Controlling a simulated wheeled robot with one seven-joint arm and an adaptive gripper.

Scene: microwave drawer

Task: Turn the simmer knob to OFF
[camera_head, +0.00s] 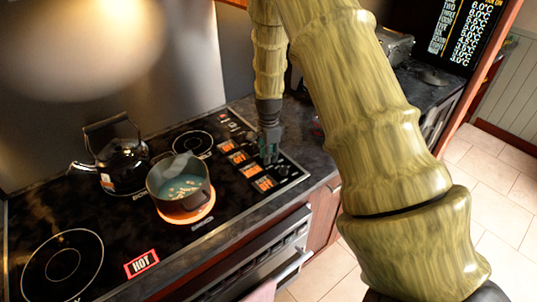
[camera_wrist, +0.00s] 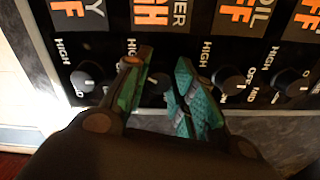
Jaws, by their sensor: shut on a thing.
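The simmer knob (camera_wrist: 158,84) is a dark knob in the row on the panel, below the display ending in "MER" (camera_wrist: 152,14), which appears to read HIGH. In the wrist view my gripper (camera_wrist: 161,74) has its two green scaly fingers on either side of this knob, shut on it. The fingers hide most of the knob, so its pointer angle cannot be told. In the head view my gripper (camera_head: 269,150) reaches down to the control panel at the right of the hob, and the knob is hidden there.
Neighbouring knobs stand close on the left (camera_wrist: 84,82) and right (camera_wrist: 229,80), with another further right (camera_wrist: 288,82). A pot (camera_head: 180,190) sits on a glowing burner, with a black kettle (camera_head: 122,165) beside it. A red HOT sign (camera_head: 141,263) lights the hob's front.

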